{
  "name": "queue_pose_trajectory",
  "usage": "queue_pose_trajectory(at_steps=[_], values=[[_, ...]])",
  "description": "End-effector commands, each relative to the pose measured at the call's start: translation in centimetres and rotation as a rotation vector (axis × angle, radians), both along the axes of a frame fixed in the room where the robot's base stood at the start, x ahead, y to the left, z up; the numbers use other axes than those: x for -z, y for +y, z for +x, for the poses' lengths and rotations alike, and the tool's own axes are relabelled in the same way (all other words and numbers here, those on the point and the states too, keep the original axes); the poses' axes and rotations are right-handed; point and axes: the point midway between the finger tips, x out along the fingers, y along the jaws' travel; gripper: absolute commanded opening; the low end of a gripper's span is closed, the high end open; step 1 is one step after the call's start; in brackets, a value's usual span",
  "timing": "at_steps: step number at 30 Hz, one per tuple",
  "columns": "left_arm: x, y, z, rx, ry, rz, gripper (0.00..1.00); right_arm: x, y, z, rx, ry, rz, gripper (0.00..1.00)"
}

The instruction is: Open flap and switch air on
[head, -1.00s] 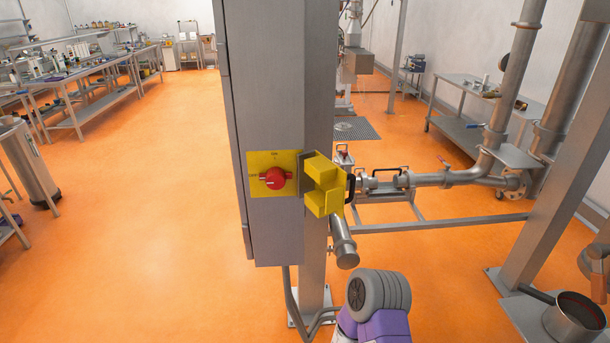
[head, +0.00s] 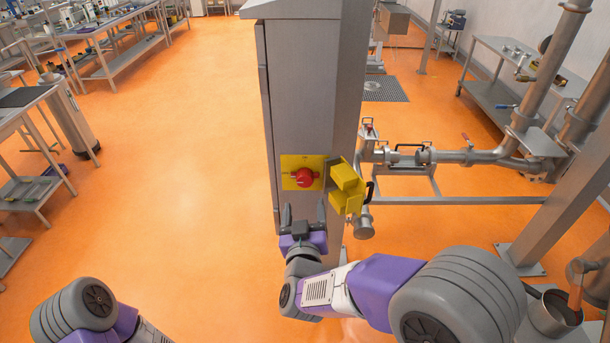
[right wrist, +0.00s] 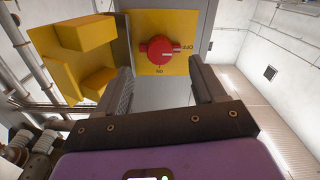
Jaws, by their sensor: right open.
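The red rotary switch (head: 305,178) sits on a yellow plate (head: 288,163) on the front of the grey cabinet (head: 303,95). It also shows in the right wrist view (right wrist: 159,50), with lettering beside and below it on the plate. The yellow flap (head: 347,186), with two block-shaped parts, is swung out to the right of the plate and leaves the switch uncovered; it also shows in the right wrist view (right wrist: 83,40). My right gripper (head: 303,212) is open and empty just below the plate, its fingers apart and pointing up at the switch. My left gripper is out of view.
Steel pipes with valves (head: 440,157) run to the right behind the cabinet. A grey post (head: 560,190) stands at the right. Benches (head: 100,45) stand at the far left. The orange floor left of the cabinet is clear.

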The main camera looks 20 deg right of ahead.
Motion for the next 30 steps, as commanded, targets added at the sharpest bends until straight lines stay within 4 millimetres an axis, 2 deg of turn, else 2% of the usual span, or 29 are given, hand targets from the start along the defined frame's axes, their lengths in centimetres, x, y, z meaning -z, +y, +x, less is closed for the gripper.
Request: queue_pose_trajectory(at_steps=[1, 5, 12, 16, 27, 30], values=[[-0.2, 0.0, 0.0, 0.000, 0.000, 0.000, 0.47, -0.6, -0.1, 0.1, 0.005, -0.010, -0.001, 0.69], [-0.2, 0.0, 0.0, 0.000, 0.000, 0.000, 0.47, -0.8, -0.5, 1.3, 0.011, -0.015, -0.003, 0.69], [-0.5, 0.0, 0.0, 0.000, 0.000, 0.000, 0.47, -0.7, -1.6, 5.0, 0.010, -0.013, -0.005, 0.69], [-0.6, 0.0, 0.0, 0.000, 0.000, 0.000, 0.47, -0.7, -1.9, 6.4, 0.008, -0.013, -0.004, 0.69], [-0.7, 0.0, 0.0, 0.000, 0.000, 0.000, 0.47, -0.6, -2.1, 7.1, 0.006, -0.013, -0.002, 0.69], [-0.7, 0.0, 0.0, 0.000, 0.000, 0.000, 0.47, -0.6, -2.1, 7.1, 0.006, -0.013, -0.002, 0.56]])
